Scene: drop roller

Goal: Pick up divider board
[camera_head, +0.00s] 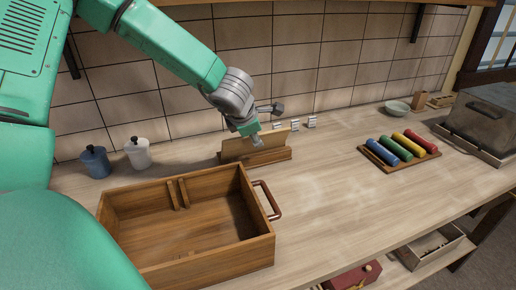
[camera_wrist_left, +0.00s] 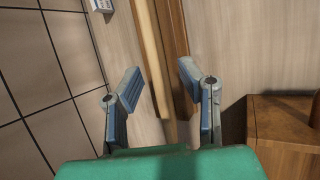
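The divider board (camera_head: 268,140) is a light wooden panel standing upright in a darker wooden holder (camera_head: 270,157) near the back wall. In the left wrist view the board (camera_wrist_left: 151,50) shows as a pale strip beside the brown holder (camera_wrist_left: 173,35). Whether a finger touches the board is unclear. My right gripper is not in view.
A wooden drawer box (camera_head: 190,262) with a side handle stands in front. Blue (camera_head: 95,162) and white (camera_head: 137,153) jars stand left. Coloured rollers (camera_head: 402,146) lie on a tray at right, near a bowl (camera_head: 397,108). The counter's middle (camera_head: 330,190) is clear.

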